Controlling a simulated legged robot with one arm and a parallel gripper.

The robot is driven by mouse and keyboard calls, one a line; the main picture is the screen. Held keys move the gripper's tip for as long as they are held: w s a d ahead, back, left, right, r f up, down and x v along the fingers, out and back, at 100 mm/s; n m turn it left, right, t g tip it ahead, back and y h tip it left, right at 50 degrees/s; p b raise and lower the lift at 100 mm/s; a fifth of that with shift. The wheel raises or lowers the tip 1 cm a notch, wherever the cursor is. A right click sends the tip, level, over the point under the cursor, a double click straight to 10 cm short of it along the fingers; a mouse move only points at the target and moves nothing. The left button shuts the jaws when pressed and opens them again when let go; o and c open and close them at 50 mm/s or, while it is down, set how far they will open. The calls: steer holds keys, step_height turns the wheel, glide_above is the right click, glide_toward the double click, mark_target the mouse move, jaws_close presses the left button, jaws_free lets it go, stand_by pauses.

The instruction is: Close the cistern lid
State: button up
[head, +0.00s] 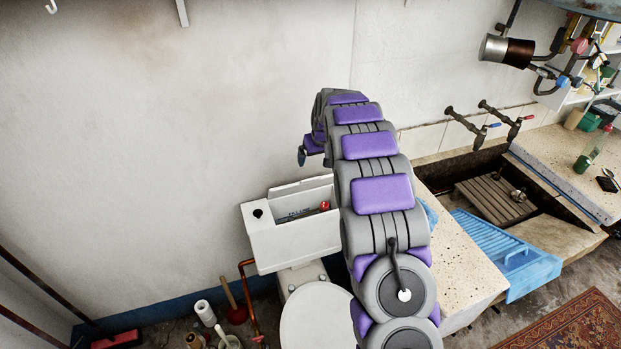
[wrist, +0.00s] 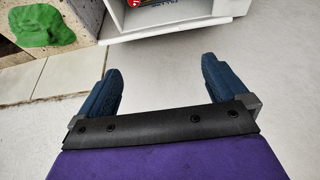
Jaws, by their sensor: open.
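The white cistern (head: 285,245) stands against the wall behind the toilet bowl, its top open in the head view. A red part and a printed label show inside it. A pale raised edge (head: 298,187) runs along its back; I cannot tell whether this is the lid. In the wrist view, a corner of the cistern (wrist: 185,22) shows at the top. My gripper (wrist: 160,88) is open and empty, its two blue fingers apart over the plain pale wall. In the head view, my gripper (head: 303,157) hangs above the cistern near the wall, partly hidden by my arm.
A speckled stone counter (head: 463,262) lies right of the cistern, with a blue washboard (head: 510,258) and a trough beyond. A plunger (head: 235,310) and paper roll (head: 205,313) stand left of the toilet.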

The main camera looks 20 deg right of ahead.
mark_target(311, 180)
steer(key=b+x, duration=0.1)
steer(key=x, duration=1.3)
steer(key=shift+f+b, duration=0.25)
steer(key=shift+b, duration=0.1)
steer(key=shift+c, duration=0.5)
steer(key=shift+s, duration=0.1)
steer(key=c, duration=1.2)
